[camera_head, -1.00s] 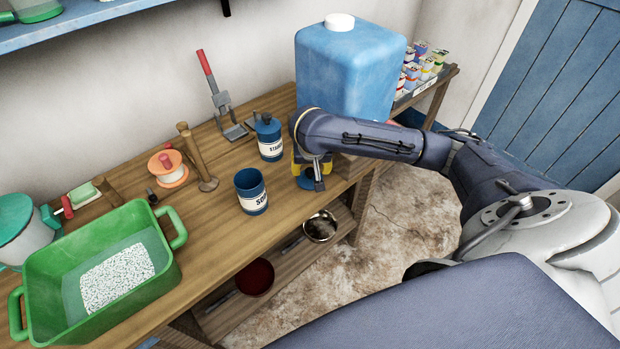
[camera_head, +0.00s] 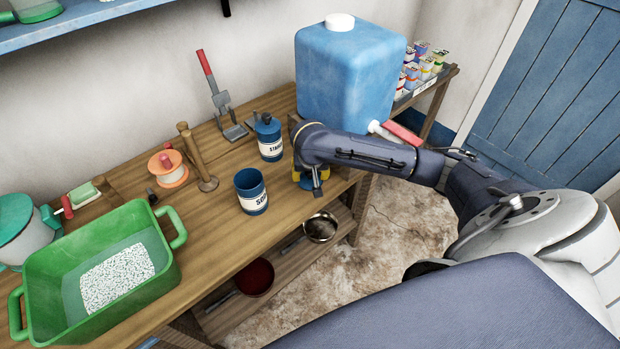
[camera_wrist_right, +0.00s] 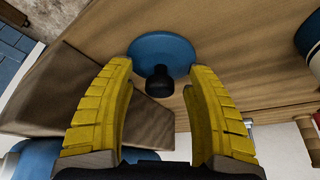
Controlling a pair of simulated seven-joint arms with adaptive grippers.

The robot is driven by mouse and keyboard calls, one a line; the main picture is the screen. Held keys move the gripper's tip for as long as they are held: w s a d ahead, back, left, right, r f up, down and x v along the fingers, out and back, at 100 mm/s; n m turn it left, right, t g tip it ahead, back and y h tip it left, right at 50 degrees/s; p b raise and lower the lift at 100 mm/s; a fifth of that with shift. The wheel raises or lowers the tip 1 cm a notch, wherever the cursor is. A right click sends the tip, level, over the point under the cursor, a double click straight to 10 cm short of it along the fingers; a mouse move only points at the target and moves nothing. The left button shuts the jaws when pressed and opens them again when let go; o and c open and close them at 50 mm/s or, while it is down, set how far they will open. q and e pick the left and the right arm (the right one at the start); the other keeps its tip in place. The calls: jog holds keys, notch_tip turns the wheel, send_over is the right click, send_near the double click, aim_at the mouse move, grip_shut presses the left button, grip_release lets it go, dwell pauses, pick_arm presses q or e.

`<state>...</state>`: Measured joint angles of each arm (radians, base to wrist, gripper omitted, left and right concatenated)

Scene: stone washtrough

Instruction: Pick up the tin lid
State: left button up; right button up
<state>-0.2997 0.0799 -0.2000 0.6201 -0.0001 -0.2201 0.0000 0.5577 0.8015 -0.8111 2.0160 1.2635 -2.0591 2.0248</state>
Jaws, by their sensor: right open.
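The tin lid (camera_wrist_right: 150,50) is a blue disc with a black knob, lying on the wooden bench top in the right wrist view. In the head view a sliver of the lid (camera_head: 306,185) shows at the bench's front edge, mostly hidden by my right arm. My right gripper (camera_wrist_right: 158,80) is open, its yellow fingers on either side of the knob, with nothing gripped. In the head view my right gripper (camera_head: 297,172) is largely hidden behind the wrist. An open blue tin (camera_head: 252,194) stands to its left. My left gripper is not in view.
A lidded blue tin (camera_head: 269,140) stands just behind the open one. A large blue container (camera_head: 345,75) is behind my right arm, with a red-and-white piece (camera_head: 400,133) beside it. A green tub (camera_head: 150,240) is at left. Bowls sit on the lower shelf.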

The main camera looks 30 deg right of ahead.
jog(key=shift+c, duration=0.5)
grip_shut()
jog(key=shift+r, duration=0.1)
notch_tip(320, 180, up, 20)
jog(key=w+a+n+y, duration=0.1)
jog(key=a+n+y, duration=0.4)
jog(key=a+n, duration=0.9)
jog(key=a+f, duration=0.1)
jog(key=a, duration=0.3)
jog(key=shift+a+n, duration=0.25)
jog(key=shift+n, duration=0.15)
